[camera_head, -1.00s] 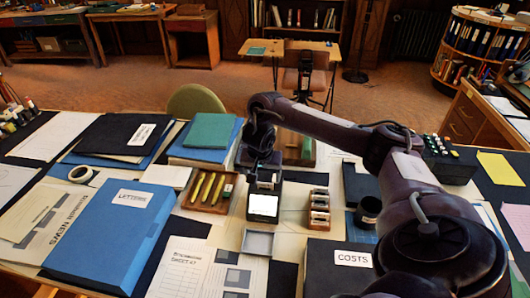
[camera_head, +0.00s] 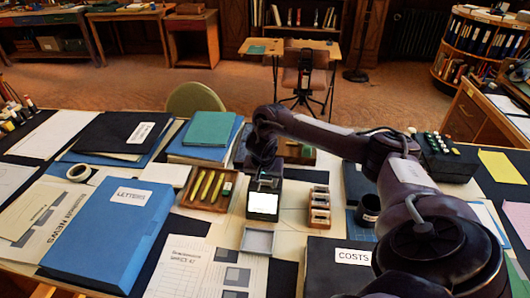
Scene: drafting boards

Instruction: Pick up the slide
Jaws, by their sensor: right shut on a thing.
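My right gripper (camera_head: 264,184) points down just above the back edge of a black light box with a bright white panel (camera_head: 263,204). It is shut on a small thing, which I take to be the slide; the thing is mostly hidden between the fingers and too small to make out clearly. I cannot tell whether it is clear of the light box. My left gripper is not in view.
A shallow grey tray (camera_head: 258,242) lies in front of the light box. A wooden tray of yellow pens (camera_head: 207,190) is to its left, and a wooden holder (camera_head: 319,208) to its right. A blue LETTERS box (camera_head: 110,235) and black COSTS box (camera_head: 325,270) flank the front.

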